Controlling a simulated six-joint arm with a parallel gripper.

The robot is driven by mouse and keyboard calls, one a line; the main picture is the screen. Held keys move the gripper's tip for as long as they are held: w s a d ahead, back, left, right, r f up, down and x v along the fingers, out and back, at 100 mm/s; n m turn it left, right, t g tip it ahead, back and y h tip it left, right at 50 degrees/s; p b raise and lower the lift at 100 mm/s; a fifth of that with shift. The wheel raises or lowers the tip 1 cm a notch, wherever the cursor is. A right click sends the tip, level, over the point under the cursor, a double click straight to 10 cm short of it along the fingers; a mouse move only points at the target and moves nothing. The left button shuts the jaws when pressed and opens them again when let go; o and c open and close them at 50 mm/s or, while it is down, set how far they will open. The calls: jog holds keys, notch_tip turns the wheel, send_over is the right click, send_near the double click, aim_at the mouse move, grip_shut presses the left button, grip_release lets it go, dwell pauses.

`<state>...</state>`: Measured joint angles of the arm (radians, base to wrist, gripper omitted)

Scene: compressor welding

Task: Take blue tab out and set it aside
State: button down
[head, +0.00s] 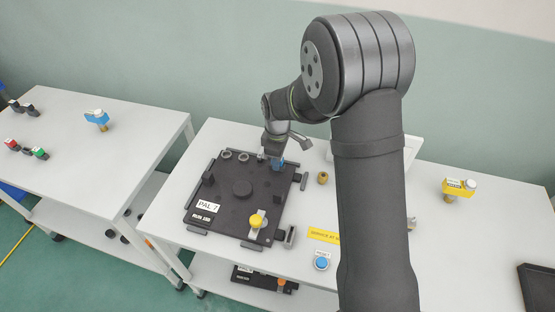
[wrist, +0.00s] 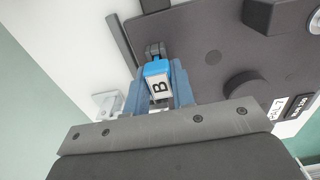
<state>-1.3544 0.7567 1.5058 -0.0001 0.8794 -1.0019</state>
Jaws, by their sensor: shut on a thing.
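The blue tab (wrist: 156,68), with a white face marked "B", is between the two fingers of my gripper (wrist: 159,88) in the wrist view. The fingers are shut on it from both sides. In the head view my gripper (head: 276,153) points down at the far right corner of the black plate (head: 222,211) labelled "PAL 7". A bit of the blue tab (head: 279,166) shows under it. A dark bracket (wrist: 155,49) is right beside the tab in the wrist view. I cannot tell whether the tab still sits in the plate.
On the plate are a round dark boss (head: 242,187) and a yellow knob (head: 257,220). Another blue piece (head: 97,118) is on the left table, which has free room.

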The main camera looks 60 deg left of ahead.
jog(key=shift+r, duration=2.2)
jog(key=shift+w, duration=0.1)
jog(key=w+d+r+m, duration=0.2)
jog(key=w+d+m, duration=0.15)
jog(key=d, duration=0.65)
jog(key=w+d+r+m, duration=0.1)
jog(key=w+d+m, duration=0.3)
jog(key=d, duration=0.5)
jog(key=w+d+r+m, duration=0.2)
jog(key=w+d, duration=0.3)
jog(key=d, duration=0.5)
jog(key=shift+n, duration=0.25)
jog(key=s+a+f, duration=0.1)
jog(key=a+f, duration=0.1)
jog(key=a, duration=0.1)
jog(key=s+a+f, duration=0.2)
jog(key=a+f, duration=0.1)
jog(key=s+a+f, duration=0.2)
jog(key=a, duration=0.2)
jog(key=shift+s+a+f, duration=0.1)
jog(key=shift+s+f, duration=0.1)
jog(key=shift+f, duration=2)
